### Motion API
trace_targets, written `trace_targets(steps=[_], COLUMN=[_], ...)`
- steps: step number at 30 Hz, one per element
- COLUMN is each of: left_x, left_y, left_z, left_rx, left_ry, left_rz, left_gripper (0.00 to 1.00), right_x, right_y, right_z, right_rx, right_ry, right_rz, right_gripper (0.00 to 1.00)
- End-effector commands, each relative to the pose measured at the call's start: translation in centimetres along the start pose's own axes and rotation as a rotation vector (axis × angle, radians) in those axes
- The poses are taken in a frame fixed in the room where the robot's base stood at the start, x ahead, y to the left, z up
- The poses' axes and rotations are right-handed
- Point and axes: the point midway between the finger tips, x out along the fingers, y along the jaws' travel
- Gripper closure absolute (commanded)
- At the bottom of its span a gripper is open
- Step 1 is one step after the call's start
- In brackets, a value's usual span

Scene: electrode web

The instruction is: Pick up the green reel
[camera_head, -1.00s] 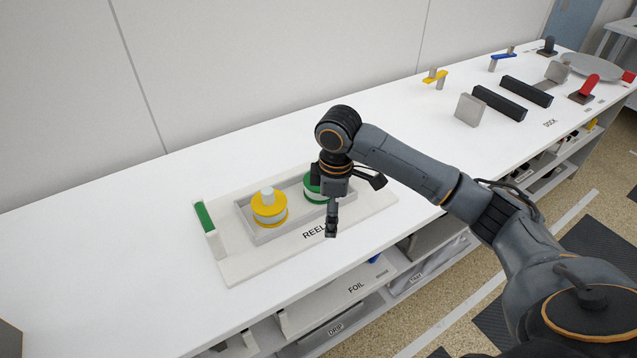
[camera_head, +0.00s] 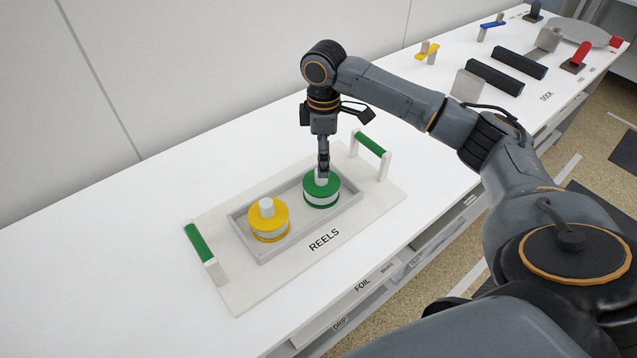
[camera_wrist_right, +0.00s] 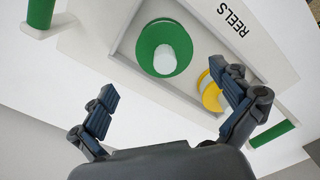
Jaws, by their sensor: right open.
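The green reel (camera_head: 322,192) stands upright on its tray, with a pale hub on top. My right gripper (camera_head: 322,172) is over it, pointing down, and its fingers partly hide the hub in the head view. In the right wrist view the green reel (camera_wrist_right: 150,38) and its pale hub lie beyond the spread fingers of my right gripper (camera_wrist_right: 168,88); nothing is between the fingers. I cannot tell the exact gap to the hub. My left gripper is not in view.
A yellow reel (camera_head: 268,222) stands next to the green one in the same grey-rimmed tray (camera_head: 243,236), labelled REELS. Green handles (camera_head: 199,243) (camera_head: 369,144) rise at both ends. Dark blocks (camera_head: 506,78) and small parts stand at the far right. White table (camera_head: 130,240) around the tray is clear.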

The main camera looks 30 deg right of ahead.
Motion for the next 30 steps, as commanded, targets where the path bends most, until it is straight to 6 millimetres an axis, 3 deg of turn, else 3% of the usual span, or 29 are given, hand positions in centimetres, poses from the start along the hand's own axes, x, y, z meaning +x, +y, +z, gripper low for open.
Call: trace_targets(steps=[3, 7, 13, 21, 30], left_x=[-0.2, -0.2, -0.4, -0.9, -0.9], left_y=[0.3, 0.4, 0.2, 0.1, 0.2], left_z=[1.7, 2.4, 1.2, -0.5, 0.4], left_rx=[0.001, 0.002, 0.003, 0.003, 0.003], left_ry=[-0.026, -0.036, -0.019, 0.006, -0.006], left_rz=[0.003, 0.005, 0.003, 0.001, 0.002], left_gripper=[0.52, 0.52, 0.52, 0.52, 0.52], right_x=[2.4, 4.0, 5.4, 9.2, 9.8], right_y=[-0.1, 0.0, -0.2, -0.6, -0.6], right_z=[0.1, 0.0, 0.0, -0.1, -0.1], right_rx=[0.001, 0.001, 0.0, 0.0, -0.001], right_ry=[-0.002, 0.0, -0.002, -0.002, 0.0], right_rz=[-0.002, 0.0, 0.0, 0.0, 0.002], right_gripper=[0.0, 0.0, 0.0, 0.0, 0.0])
